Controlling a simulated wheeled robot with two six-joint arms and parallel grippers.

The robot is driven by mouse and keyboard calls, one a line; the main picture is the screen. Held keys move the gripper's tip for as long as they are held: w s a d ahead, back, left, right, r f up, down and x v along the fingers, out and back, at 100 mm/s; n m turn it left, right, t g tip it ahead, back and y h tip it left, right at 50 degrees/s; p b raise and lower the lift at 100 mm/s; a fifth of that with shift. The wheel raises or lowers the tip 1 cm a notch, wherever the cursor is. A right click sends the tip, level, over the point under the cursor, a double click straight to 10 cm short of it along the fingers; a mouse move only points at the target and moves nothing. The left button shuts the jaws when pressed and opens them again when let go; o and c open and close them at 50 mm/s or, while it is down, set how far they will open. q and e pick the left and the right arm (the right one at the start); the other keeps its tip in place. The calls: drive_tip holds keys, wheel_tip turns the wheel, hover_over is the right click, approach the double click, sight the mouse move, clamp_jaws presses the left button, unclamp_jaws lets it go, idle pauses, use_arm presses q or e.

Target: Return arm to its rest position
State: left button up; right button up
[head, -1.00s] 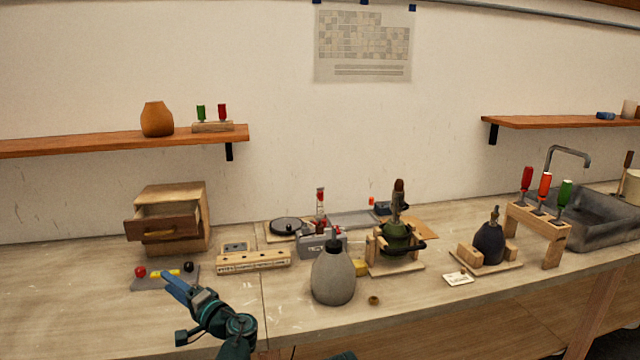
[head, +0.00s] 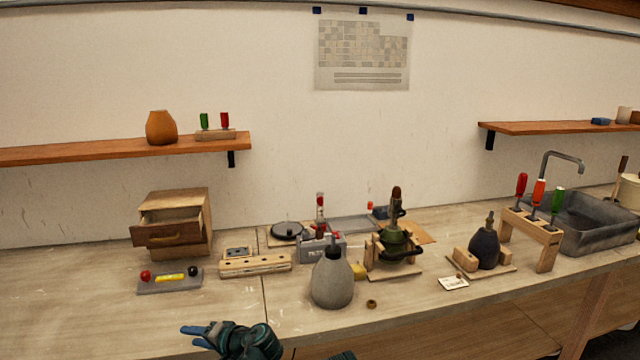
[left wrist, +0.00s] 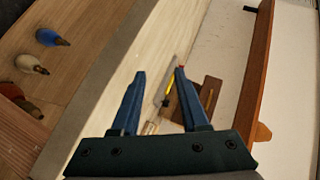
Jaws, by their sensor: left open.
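My left gripper (head: 190,336) is low in the head view, over the front edge of the workbench (head: 80,300). Its blue fingers point left. In the left wrist view the two blue fingers (left wrist: 158,92) stand apart with nothing held between them. A small dark teal piece of my own body shows at the bottom middle of the head view. My right gripper does not show.
A grey tray with red and black knobs (head: 170,282) lies behind my left gripper, in front of a wooden drawer box (head: 180,215). A grey bottle (head: 332,280) stands to the right. A wooden strip with holes (head: 255,266) lies between. The bench's left front is clear.

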use_arm(q)
drive_tip(key=s+d+f+g+h+p, duration=0.2)
drive_tip(key=s+d+h, duration=0.3)
drive_tip(key=s+d, duration=0.3)
drive_tip(key=s+d+f+m+g+h+p, duration=0.1)
drive_tip(key=s+d+f+g+h+p, duration=0.2)
drive_tip(key=s+d, duration=0.5)
drive_tip(key=d+f+g+h, duration=0.1)
drive_tip(key=d+f+h, duration=0.1)
drive_tip(key=d, duration=0.5)
drive_tip(key=shift+f+h, duration=0.15)
drive_tip(key=shift+h, duration=0.35)
